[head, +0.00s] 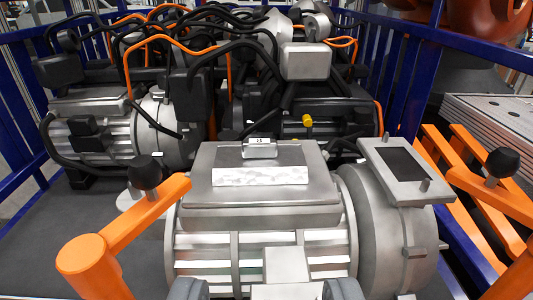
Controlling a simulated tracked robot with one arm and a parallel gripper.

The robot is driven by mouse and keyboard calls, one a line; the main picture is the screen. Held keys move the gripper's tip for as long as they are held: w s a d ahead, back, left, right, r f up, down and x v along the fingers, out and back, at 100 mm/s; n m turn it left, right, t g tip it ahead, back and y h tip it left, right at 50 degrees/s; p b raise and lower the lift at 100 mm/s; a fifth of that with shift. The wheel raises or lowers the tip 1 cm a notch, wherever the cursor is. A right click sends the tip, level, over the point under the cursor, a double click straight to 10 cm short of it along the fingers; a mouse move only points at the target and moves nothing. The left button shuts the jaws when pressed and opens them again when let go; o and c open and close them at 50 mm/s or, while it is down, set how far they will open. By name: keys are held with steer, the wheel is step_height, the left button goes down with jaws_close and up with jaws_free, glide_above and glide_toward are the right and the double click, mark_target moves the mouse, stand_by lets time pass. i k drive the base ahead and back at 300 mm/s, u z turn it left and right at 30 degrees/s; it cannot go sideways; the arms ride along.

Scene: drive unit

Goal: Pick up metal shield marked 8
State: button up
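A silver drive unit (262,245) with a ribbed front stands in the middle foreground. A flat grey metal shield (225,182) lies on its top. A small raised block (259,148) at the shield's back edge bears a dark mark that looks like an 8. A pale speckled strip (260,176) lies across the shield's front. My gripper (264,290) shows only as two grey rounded fingertips at the bottom edge, set wide apart. It is open, below the shield in the picture and apart from it. The rest of the gripper is out of view.
Orange clamp arms with black knobs stand left (130,222) and right (495,195) of the unit. Further motors with black and orange cables (160,45) crowd behind. Blue rails (405,85) enclose the sides. Bare dark floor (40,250) shows at the left.

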mark_target(257, 162)
steer(key=i, duration=0.9)
steer(key=u, duration=0.1)
